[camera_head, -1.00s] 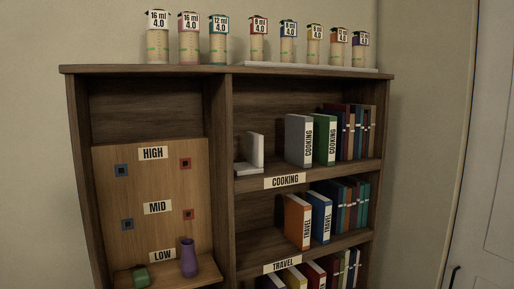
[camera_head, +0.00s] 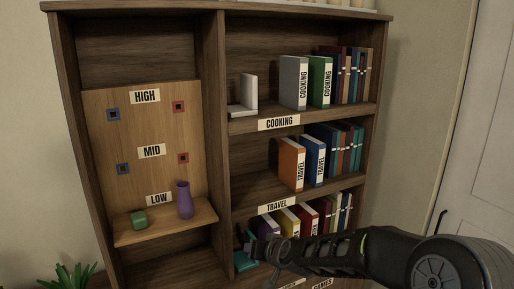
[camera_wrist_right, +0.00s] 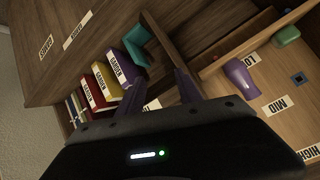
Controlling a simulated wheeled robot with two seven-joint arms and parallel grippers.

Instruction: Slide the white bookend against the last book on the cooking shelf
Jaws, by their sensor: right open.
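The white bookend (camera_head: 248,94) stands upright at the left end of the cooking shelf (camera_head: 330,113), against the divider side. The grey cooking book (camera_head: 292,84) is the leftmost book there, with a green cooking book (camera_head: 319,82) beside it. A clear gap separates the bookend from the grey book. My right gripper (camera_head: 264,247) is low in front of the bottom shelf, well below the bookend. It is open and empty; its fingers show in the right wrist view (camera_wrist_right: 158,88). The bookend is not visible in that view. My left gripper is not in view.
The travel shelf holds an orange book (camera_head: 291,165) and several others. Garden books (camera_wrist_right: 107,85) and a teal bookend (camera_wrist_right: 139,46) are near my right gripper. A purple vase (camera_head: 185,200) and green block (camera_head: 138,220) stand on the left ledge. A plant (camera_head: 70,277) is at bottom left.

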